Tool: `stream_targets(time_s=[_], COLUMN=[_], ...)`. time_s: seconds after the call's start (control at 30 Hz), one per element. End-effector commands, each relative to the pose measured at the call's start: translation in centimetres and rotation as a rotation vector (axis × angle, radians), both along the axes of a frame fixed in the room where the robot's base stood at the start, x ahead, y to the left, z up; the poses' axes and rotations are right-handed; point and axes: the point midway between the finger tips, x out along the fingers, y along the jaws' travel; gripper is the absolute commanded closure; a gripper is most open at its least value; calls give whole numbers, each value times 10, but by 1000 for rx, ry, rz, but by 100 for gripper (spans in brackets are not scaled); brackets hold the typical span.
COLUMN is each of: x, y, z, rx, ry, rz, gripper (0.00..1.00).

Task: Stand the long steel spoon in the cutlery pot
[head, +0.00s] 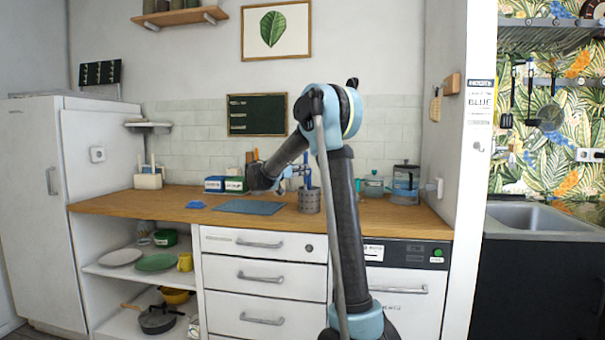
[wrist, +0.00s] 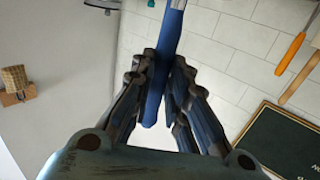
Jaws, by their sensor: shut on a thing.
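The cutlery pot (head: 309,202) is a grey perforated cylinder standing on the wooden counter behind my arm in the head view. My gripper (head: 302,171) is just above it, with its fingers shut on a long blue-handled piece that I take for the spoon (head: 308,178). The spoon is close to upright over the pot; I cannot tell whether its lower end is inside the rim. In the wrist view the blue handle (wrist: 160,85) runs between the gripper's fingers (wrist: 162,90), with a bit of steel at the top edge. The spoon's bowl is not clearly visible.
The wooden counter (head: 390,213) holds a blue-grey mat (head: 250,207) and a blue cloth (head: 196,204) left of the pot. Small boxes (head: 224,184) stand behind the mat.

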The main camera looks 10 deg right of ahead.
Motion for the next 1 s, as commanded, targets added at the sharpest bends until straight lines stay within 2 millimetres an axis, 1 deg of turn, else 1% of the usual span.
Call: stream_targets(time_s=[0.1,0.13,0.17,0.2,0.53,0.67,0.77,1.0], x=[0,0,0,0,0,-4,-11,-38], y=[0,0,0,0,0,5,16,54], z=[0,0,0,0,0,0,0,1], rx=[0,0,0,0,0,0,0,0], ry=[0,0,0,0,0,0,0,0], rz=[0,0,0,0,0,1,2,4], gripper=[100,78,71,62,62,62,62,62])
